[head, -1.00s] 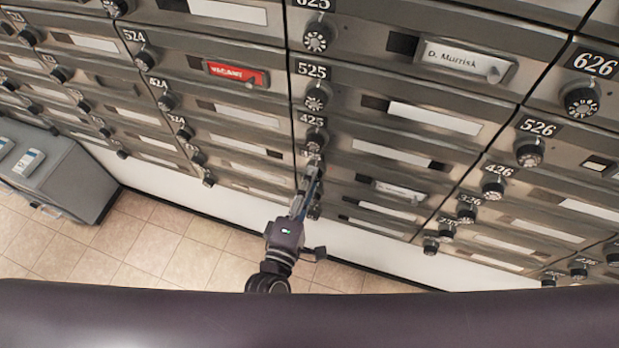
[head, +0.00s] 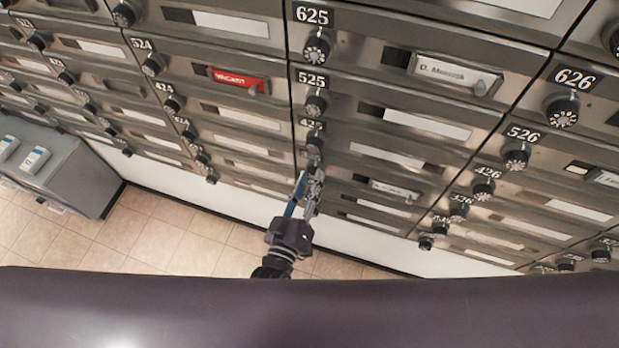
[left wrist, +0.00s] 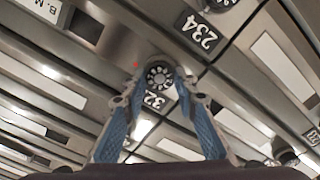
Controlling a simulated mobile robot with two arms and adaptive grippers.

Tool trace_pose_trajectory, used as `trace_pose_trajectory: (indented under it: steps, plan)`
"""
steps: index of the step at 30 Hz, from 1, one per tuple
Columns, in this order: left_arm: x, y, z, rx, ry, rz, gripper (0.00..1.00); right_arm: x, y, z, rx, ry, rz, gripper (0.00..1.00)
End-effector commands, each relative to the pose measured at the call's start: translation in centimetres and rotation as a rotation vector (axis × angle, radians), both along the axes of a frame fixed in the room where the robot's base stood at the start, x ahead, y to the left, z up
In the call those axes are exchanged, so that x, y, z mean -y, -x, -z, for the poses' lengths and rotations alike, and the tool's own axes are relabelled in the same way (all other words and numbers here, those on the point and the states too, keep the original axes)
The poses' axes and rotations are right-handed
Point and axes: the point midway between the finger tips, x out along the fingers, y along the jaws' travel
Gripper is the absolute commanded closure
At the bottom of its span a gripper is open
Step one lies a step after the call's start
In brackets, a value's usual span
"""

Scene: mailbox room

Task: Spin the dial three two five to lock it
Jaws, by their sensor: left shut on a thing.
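The dial (left wrist: 158,76) is a round black knob with white marks in the left wrist view. Its plate reads "32" (left wrist: 154,99), with the last digit covered by a finger. My left gripper (left wrist: 160,80) has its blue-padded fingers on either side of this dial and is shut on it. In the head view the left gripper (head: 311,176) reaches up to the dial column below the 425 plate (head: 312,126) and hides the dial it holds. My right gripper is not in view.
Metal mailbox doors with similar dials surround it, among them the 525 dial (head: 315,103) above and the 426 dial (head: 483,189) to the right. A grey cabinet (head: 75,172) stands at left on tiled floor.

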Motion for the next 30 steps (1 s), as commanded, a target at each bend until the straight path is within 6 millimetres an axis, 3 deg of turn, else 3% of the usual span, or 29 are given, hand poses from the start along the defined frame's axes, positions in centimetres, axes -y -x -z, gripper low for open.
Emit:
trace_pose_trajectory:
  steps: [15, 30]
  plan:
    - [0.1, -0.1, -0.3, 0.136, -0.406, -0.002, 0.97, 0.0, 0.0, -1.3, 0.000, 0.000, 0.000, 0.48]
    - [0.2, -0.1, -0.2, 0.184, -0.554, -0.002, 0.97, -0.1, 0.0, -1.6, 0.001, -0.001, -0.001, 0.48]
